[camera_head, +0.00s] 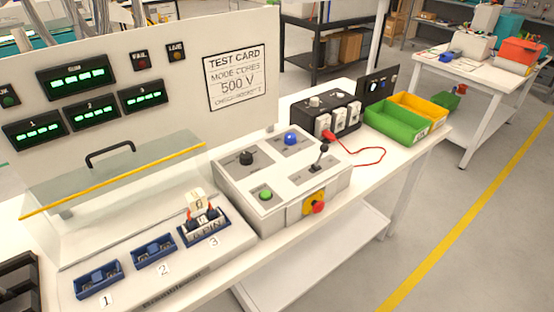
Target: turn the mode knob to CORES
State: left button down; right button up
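A white control box (283,178) stands on the bench in the middle of the head view. On its sloped top are a black knob (247,158) at the back left and a blue knob or button (291,138) at the back right. The labels around them are too small to read, so I cannot tell which mode is set. A test card (234,78) on the panel behind reads "MODE CORES" and "500 V". Neither of my grippers is in view.
A raised clear guard (115,180) and numbered blue sockets are on the left. A black unit (326,115) with a red lead and bins (396,121) stand right.

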aim_at(246, 158)
jog(key=j+z, duration=0.2)
jog(key=z, duration=0.15)
jog(key=j+z, duration=0.2)
jog(key=z, duration=0.15)
jog(key=j+z, duration=0.15)
jog(key=z, duration=0.25)
